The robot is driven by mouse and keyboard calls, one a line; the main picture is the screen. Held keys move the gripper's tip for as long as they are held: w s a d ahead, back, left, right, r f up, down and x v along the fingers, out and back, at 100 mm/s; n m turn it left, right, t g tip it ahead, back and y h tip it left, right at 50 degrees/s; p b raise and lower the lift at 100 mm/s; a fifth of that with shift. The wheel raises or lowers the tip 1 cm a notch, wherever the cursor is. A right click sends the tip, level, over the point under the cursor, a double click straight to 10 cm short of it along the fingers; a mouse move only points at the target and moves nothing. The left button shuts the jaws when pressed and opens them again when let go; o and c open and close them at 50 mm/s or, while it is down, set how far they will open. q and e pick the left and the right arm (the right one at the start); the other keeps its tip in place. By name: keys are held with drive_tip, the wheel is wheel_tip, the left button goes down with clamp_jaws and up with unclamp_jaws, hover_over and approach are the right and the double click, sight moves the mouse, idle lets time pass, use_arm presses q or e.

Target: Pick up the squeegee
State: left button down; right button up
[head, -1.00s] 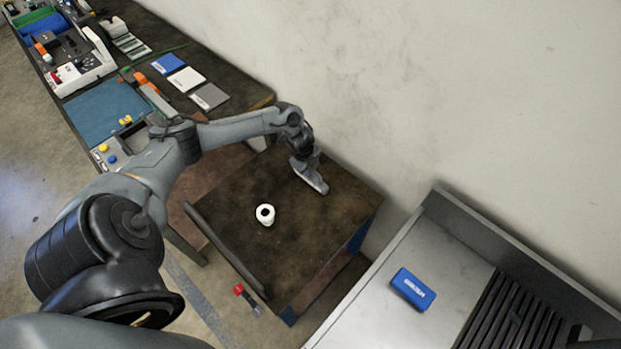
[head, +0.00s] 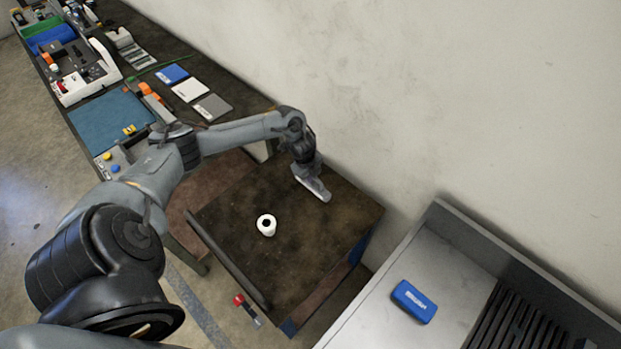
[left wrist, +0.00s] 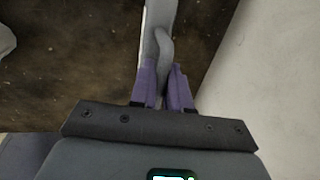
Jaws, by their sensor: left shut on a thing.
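The squeegee (head: 316,188) is a long grey piece at the far right part of the dark cart top (head: 330,235), near the wall. In the left wrist view its grey handle (left wrist: 159,40) runs up from between the fingers. My left gripper (head: 306,174) reaches down over it. In the left wrist view the purple fingers (left wrist: 165,86) are shut on the handle. I cannot tell whether the squeegee touches the cart top. The gripper hides part of it. My right gripper is not in view.
A white roll (head: 266,226) stands on the cart top, left of the squeegee. A blue box (head: 413,301) lies on the grey metal bench (head: 385,325) at the lower right. The wall (head: 420,110) is close behind the gripper. A red-ended tool (head: 245,308) shows below the cart's front rail.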

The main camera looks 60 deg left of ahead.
use_arm(q)
drive_tip(key=w+d+r+p, duration=0.1)
drive_tip(key=w+d+r, duration=0.5)
drive_tip(key=d+r, duration=0.2)
drive_tip(key=shift+d+r, duration=0.25)
drive_tip(key=shift+d, duration=0.7)
drive_tip(key=shift+w, duration=0.1)
